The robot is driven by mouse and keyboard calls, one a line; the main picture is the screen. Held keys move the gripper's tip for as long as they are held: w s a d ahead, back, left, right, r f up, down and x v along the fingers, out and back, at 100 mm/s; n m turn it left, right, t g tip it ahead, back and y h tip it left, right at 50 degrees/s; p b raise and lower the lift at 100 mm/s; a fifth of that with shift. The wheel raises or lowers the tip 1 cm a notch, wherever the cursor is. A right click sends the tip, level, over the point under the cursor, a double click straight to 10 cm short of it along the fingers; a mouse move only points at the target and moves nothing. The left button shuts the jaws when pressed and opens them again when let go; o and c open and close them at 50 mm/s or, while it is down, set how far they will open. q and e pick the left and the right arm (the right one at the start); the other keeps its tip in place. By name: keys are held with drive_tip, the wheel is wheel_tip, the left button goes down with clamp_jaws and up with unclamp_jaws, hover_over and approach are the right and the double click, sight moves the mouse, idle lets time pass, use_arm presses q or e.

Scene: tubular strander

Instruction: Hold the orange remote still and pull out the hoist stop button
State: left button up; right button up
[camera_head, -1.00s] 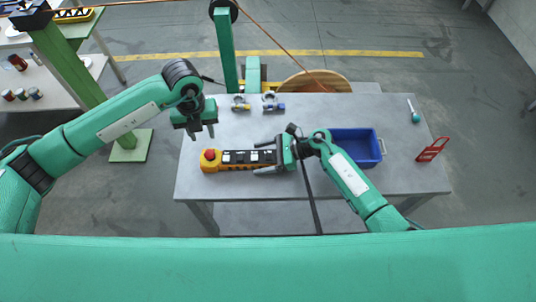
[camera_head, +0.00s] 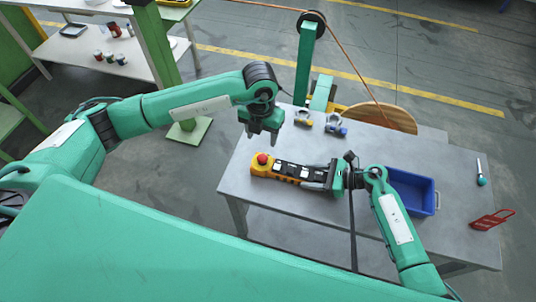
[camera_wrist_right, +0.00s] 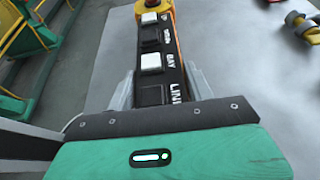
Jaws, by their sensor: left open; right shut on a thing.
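The orange remote (camera_head: 259,173) lies flat on the grey table, its black button face up, and it also shows in the right wrist view (camera_wrist_right: 168,13). The red stop button (camera_head: 263,159) stands on its left end; its top edge also shows in the right wrist view (camera_wrist_right: 152,3). My right gripper (camera_head: 327,178) is shut on the remote's right end, with one finger along each side in the right wrist view (camera_wrist_right: 158,90). My left gripper (camera_head: 262,138) is open and empty, pointing down above the table's back left edge, just above and behind the stop button, apart from it.
A blue bin (camera_head: 412,192) stands right of my right gripper. Two shackles (camera_head: 303,117) (camera_head: 336,125) lie at the table's back edge. A red hasp (camera_head: 492,220) and a teal-tipped tool (camera_head: 481,172) lie at the right. A green post (camera_head: 304,65) stands behind the table.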

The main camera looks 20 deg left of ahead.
sight(262, 157)
use_arm(q)
wheel_tip(262, 157, down, 10)
drive_tip(key=m, duration=2.7)
drive_tip(key=shift+r, duration=0.1)
drive_tip(key=shift+c, duration=0.2)
